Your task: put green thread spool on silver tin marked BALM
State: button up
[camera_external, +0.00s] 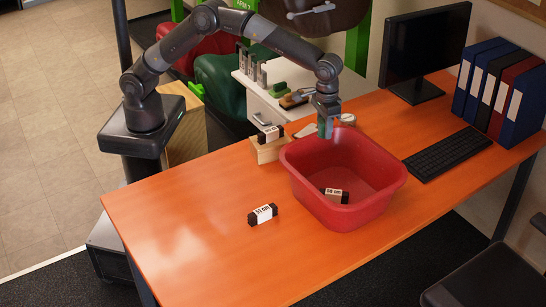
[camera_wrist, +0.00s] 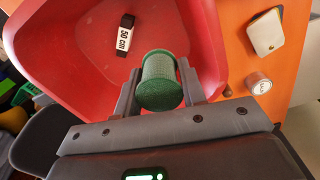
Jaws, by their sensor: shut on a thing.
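The green thread spool (camera_wrist: 160,82) is between the two fingers of my gripper (camera_wrist: 157,92), which is shut on it. In the external view my gripper (camera_external: 326,112) holds the spool (camera_external: 325,127) above the back rim of the red tub. A small round tin (camera_wrist: 259,83) stands on the orange table outside the tub, to the right of the gripper in the wrist view. Its lettering is too small to read, so I cannot confirm BALM. A pale, squarish object (camera_wrist: 266,32) lies beyond it.
The red tub (camera_external: 312,189) holds a black and white block marked 50 cm (camera_external: 335,195). Another marked block (camera_external: 263,214) lies on the table. A third (camera_external: 270,134) sits on a wooden block (camera_external: 268,151). A keyboard (camera_external: 447,151) and monitor (camera_external: 424,45) are right. The front-left table is clear.

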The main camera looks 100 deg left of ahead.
jog(key=w+a+n, duration=0.2)
jog(key=w+a, duration=0.1)
jog(key=a, duration=1.1)
jog(key=n, duration=0.2)
send_over(344, 119)
jog(key=d, duration=0.1)
jog(key=f, duration=1.1)
jog(key=shift+s+f, duration=0.2)
jog(key=shift+f, duration=0.05)
jog(key=shift+w+a+f, duration=0.1)
jog(key=shift+a+f, duration=0.2)
jog(key=shift+a, duration=0.1)
jog(key=shift+f, duration=1.95)
jog(key=shift+f, duration=0.1)
jog(key=o, duration=1)
